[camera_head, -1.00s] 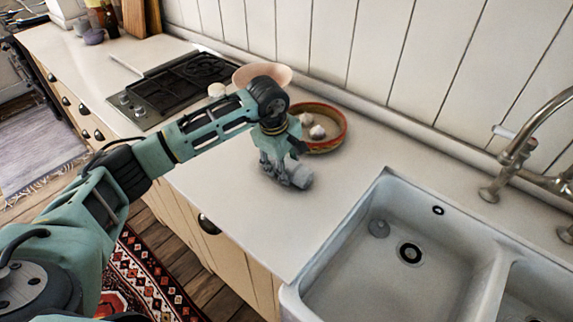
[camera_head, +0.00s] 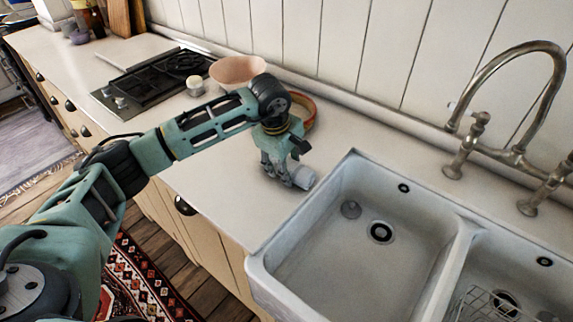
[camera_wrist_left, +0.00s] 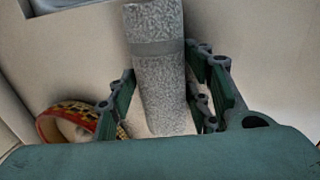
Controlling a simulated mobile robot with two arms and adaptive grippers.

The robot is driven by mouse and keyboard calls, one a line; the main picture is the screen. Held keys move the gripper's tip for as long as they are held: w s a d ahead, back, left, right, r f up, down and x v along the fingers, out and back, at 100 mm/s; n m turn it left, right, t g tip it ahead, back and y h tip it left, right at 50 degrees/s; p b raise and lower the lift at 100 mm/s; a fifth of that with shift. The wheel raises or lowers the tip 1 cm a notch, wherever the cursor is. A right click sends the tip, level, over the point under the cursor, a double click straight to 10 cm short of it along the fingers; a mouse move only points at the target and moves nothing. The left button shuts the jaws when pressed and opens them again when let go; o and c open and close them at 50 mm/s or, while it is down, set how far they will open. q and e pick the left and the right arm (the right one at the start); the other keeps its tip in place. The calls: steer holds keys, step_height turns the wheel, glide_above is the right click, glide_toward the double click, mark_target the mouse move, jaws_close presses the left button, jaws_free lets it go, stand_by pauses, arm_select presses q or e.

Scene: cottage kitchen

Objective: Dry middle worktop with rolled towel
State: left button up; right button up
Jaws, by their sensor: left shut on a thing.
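The rolled towel (camera_wrist_left: 158,85) is grey with a smoother band across it. In the left wrist view it lies between the two fingers of my left gripper (camera_wrist_left: 165,100), which is shut on it. In the head view the gripper (camera_head: 285,172) points down at the middle worktop (camera_head: 225,200), and the towel's pale end (camera_head: 304,178) sticks out to the right, close to the sink's left edge. The towel is at or just over the surface; whether it touches I cannot tell. No wet patch can be made out. My right gripper is not in view.
A patterned bowl (camera_head: 308,108) is partly hidden behind my left arm; it also shows in the wrist view (camera_wrist_left: 60,117). A pink bowl (camera_head: 237,70), a small pot (camera_head: 195,86) and the hob (camera_head: 160,82) stand farther left. The double sink (camera_head: 345,255) and tap (camera_head: 520,95) are right.

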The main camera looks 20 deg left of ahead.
mark_target(291, 161)
arm_select(q)
steer(key=r, duration=0.1)
steer(key=d+r+p, duration=0.1)
steer(key=r, duration=0.1)
steer(key=shift+s, duration=0.1)
steer(key=shift+r, duration=0.3)
steer(key=r, duration=0.1)
steer(key=r+p, duration=0.2)
steer(key=shift+a+r, duration=0.25)
steer(key=shift+a, duration=0.05)
steer(key=shift+d+r+p, duration=0.15)
steer(key=shift+r+p, duration=0.2)
steer(key=shift+r, duration=0.15)
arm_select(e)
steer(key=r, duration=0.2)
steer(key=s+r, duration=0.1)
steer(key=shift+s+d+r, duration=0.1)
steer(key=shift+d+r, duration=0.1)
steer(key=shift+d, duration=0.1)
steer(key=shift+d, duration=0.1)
arm_select(q)
steer(key=shift+s, duration=0.1)
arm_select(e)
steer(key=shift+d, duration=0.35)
